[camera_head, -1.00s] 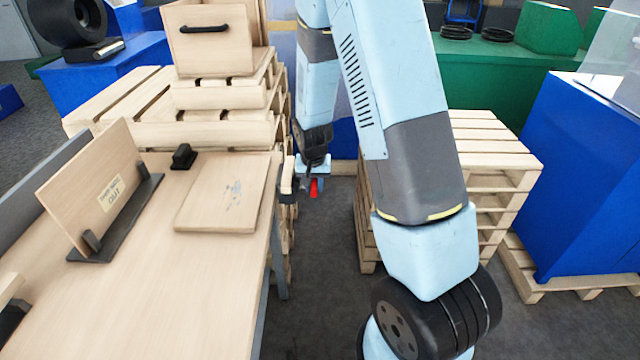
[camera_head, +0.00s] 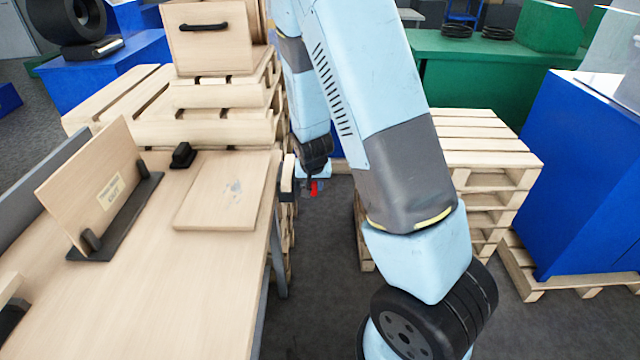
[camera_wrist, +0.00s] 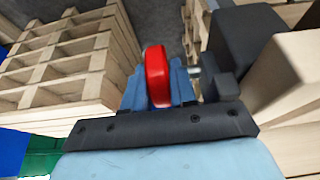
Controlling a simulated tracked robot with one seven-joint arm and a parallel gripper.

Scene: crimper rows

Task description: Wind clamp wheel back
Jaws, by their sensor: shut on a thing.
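The red clamp wheel (camera_wrist: 157,76) sits between the fingers of my gripper (camera_wrist: 160,90) in the wrist view. The fingers are shut on it. A short metal screw (camera_wrist: 194,71) runs from the wheel side toward a dark clamp body (camera_wrist: 222,84) on the right. In the head view the wheel is a small red patch (camera_head: 314,188) beside the right edge of the workbench (camera_head: 130,290). My gripper (camera_head: 312,178) is mostly hidden there by my wrist.
A pale wooden board (camera_head: 228,190) lies on the bench near the clamp. A board stands in a dark holder (camera_head: 120,215). Pallet stacks stand behind the bench (camera_head: 200,130) and to the right of my arm (camera_head: 490,150). Grey floor (camera_head: 320,270) lies between.

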